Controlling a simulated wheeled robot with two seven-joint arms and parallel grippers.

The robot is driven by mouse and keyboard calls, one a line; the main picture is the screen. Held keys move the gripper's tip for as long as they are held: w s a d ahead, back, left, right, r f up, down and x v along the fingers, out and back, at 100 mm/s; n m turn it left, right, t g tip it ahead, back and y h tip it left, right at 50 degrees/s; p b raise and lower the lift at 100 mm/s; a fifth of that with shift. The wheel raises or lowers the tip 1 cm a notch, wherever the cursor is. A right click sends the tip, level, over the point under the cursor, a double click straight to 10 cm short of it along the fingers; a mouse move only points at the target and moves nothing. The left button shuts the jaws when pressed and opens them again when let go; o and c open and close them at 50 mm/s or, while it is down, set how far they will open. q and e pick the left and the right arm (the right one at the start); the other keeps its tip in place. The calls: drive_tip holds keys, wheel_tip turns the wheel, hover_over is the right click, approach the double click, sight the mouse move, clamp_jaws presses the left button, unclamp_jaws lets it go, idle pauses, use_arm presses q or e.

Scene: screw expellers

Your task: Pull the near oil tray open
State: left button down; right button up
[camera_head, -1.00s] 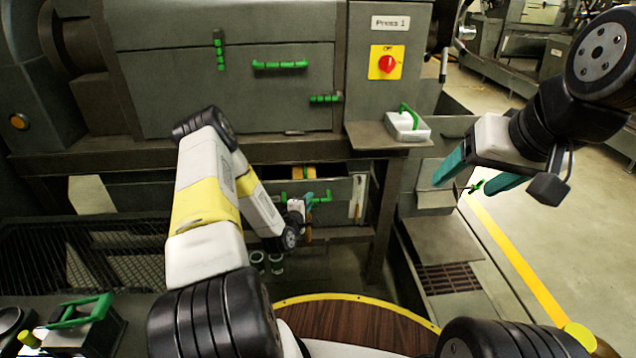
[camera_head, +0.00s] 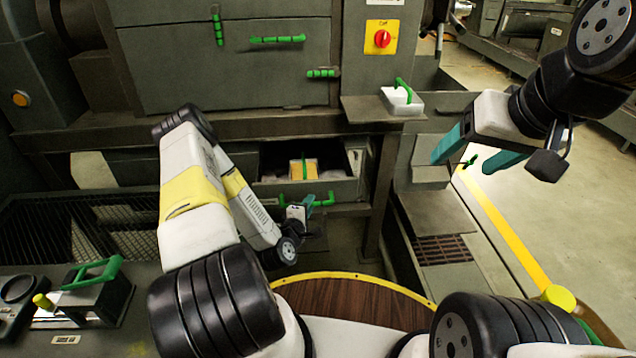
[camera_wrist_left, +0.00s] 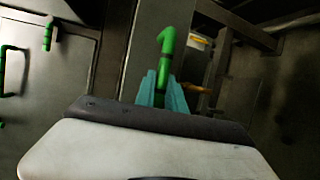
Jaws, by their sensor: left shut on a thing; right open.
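The oil tray (camera_head: 345,190) is a dark grey drawer below the press, and it stands partly pulled out. A yellow-and-white thing (camera_head: 303,169) shows inside it. My left gripper (camera_head: 311,203) is at the tray's front and is shut on its green handle. In the left wrist view the green handle (camera_wrist_left: 167,42) rises from between my teal fingertips (camera_wrist_left: 161,88). Part of the handle is hidden by the fingers.
The press body (camera_head: 225,65) stands above the tray, with a red switch (camera_head: 382,39) on a yellow plate. A white box with a green handle (camera_head: 401,101) sits on a small shelf. A green-handled block (camera_head: 95,300) stands at the lower left. A floor grate (camera_head: 442,250) lies at the right.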

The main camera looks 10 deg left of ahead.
use_arm(q)
drive_tip(key=c, duration=1.4)
unclamp_jaws()
drive_tip(key=v, duration=0.7)
drive_tip(key=shift+s, duration=0.4)
